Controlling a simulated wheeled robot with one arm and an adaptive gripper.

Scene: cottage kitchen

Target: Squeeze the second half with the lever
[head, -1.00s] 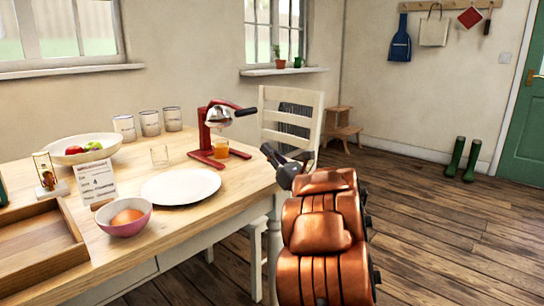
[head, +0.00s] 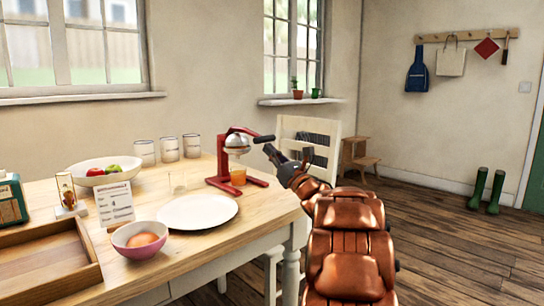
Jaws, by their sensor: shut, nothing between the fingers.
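The red lever juicer (head: 222,165) stands on the table towards the back right. Its dark-tipped lever handle (head: 264,139) sticks out to the right, and its metal press head sits above a glass of orange juice (head: 238,175). My gripper (head: 271,151) is at the end of my copper arm, just below and right of the handle tip. It is shut and holds nothing. I cannot tell whether it touches the handle. A pink bowl (head: 128,236) at the table's front holds a round orange-brown thing. Whether a fruit half is in the press is hidden.
A fruit bowl (head: 78,178) and several pale tins stand behind. A white chair (head: 325,130) is close behind my gripper.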

